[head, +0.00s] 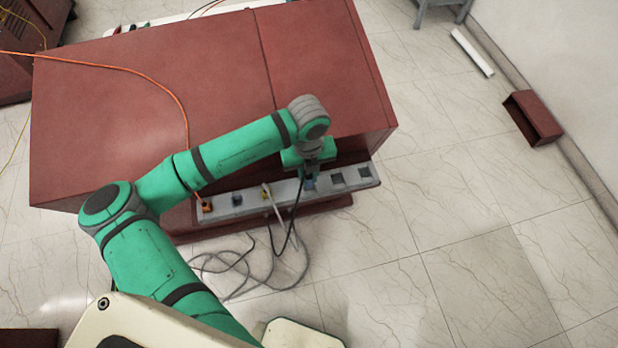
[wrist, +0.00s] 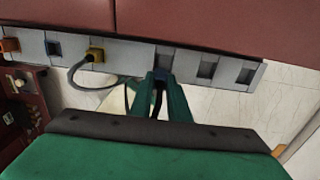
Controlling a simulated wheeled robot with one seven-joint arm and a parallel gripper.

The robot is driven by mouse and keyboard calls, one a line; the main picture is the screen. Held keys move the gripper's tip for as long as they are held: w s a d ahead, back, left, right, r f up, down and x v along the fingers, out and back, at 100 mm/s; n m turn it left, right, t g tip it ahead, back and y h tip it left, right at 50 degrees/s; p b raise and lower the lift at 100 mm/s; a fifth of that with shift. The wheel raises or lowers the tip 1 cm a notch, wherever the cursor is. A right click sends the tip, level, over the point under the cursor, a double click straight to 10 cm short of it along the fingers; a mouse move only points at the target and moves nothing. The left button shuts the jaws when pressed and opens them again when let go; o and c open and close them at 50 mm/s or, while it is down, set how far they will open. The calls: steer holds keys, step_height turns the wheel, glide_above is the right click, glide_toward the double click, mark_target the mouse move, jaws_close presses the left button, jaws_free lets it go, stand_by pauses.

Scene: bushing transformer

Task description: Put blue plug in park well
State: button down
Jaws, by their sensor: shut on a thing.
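My gripper (head: 311,168) is at the front of the grey strip of wells (head: 222,206). In the wrist view its green fingers (wrist: 163,88) are shut on the blue plug (wrist: 159,77), which is mostly hidden between them. A dark cable hangs down from near the gripper in the head view. The plug is in front of an opening in the strip, left of two dark empty wells (wrist: 207,69) (wrist: 246,75). I cannot tell whether the plug is inside that opening or just before it. No label marks the park well.
The orange plug (head: 207,207) and yellow plug (head: 266,194) sit in the left part of the strip, with a dark bluish square socket (head: 237,200) between them. Loose cables (head: 240,265) lie on the floor below. The red cabinet (head: 160,100) stands behind.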

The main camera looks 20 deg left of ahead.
mark_target(308, 180)
steer(key=shift+w+f, duration=0.6)
steer(key=shift+f, duration=0.15)
steer(key=shift+a+f, duration=0.1)
steer(key=shift+f, duration=1.4)
steer(key=shift+f, duration=0.1)
steer(key=c, duration=1.7)
jaws_free()
steer(key=shift+s, duration=0.1)
step_height(308, 180, up, 12)
steer(key=shift+r, duration=0.1)
